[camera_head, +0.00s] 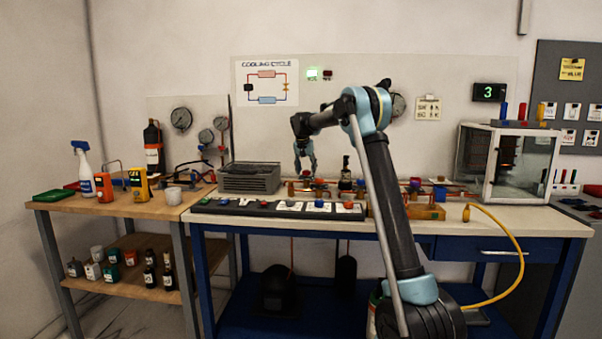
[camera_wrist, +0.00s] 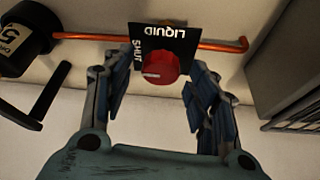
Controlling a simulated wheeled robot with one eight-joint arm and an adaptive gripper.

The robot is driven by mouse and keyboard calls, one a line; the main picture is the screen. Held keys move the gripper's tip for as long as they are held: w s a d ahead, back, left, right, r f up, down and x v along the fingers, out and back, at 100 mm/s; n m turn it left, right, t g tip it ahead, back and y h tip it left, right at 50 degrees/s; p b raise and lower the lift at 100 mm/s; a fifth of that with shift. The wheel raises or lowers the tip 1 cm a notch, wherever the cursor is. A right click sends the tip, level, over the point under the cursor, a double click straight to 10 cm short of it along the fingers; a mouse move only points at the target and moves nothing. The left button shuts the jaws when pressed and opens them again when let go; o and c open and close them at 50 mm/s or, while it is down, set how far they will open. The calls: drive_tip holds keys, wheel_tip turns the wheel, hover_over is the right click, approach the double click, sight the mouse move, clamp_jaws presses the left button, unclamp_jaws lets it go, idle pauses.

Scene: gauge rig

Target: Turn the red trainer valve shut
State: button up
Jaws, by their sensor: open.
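The red trainer valve knob (camera_wrist: 161,68) shows in the wrist view with a pale pointer mark on it. It sits on a black plate (camera_wrist: 166,38) lettered "LIQUID" and "SHUT". My gripper (camera_wrist: 160,85) is open, with one finger on each side of the knob and visible gaps between. In the head view my gripper (camera_head: 305,174) points down over the bench, right of the grey finned unit. The knob is small there, just below the fingertips (camera_head: 307,173).
A copper pipe (camera_wrist: 225,45) runs behind the plate. A black cylinder marked 5 (camera_wrist: 22,38) and a black bar (camera_wrist: 50,92) lie left in the wrist view. The grey finned unit (camera_head: 249,178) stands close left of my gripper in the head view. A glass-sided box (camera_head: 508,165) stands at the right.

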drive_tip(key=d+v, duration=0.1)
drive_tip(key=v, duration=1)
drive_tip(key=shift+a+r, duration=0.35)
drive_tip(key=shift+a, duration=0.15)
drive_tip(key=shift+s, duration=0.1)
drive_tip(key=s+d+f, duration=0.1)
drive_tip(key=s+d, duration=0.6)
drive_tip(key=s, duration=0.3)
drive_tip(key=s+d+f+n+g, duration=0.1)
drive_tip(key=s+d, duration=0.7)
drive_tip(key=s, duration=0.3)
drive_tip(key=s+d+f, duration=0.1)
drive_tip(key=s+d, duration=0.6)
drive_tip(key=s, duration=0.3)
drive_tip(key=s+d+f, duration=0.3)
drive_tip(key=s+f, duration=0.9)
drive_tip(key=s, duration=0.4)
drive_tip(key=s+d+f+n+g+y, duration=0.1)
drive_tip(key=s+d+f, duration=0.3)
drive_tip(key=s+f, duration=0.9)
drive_tip(key=s, duration=0.3)
drive_tip(key=shift+d+f+n, duration=0.15)
drive_tip(key=shift+f+n, duration=0.05)
drive_tip(key=shift+n, duration=0.1)
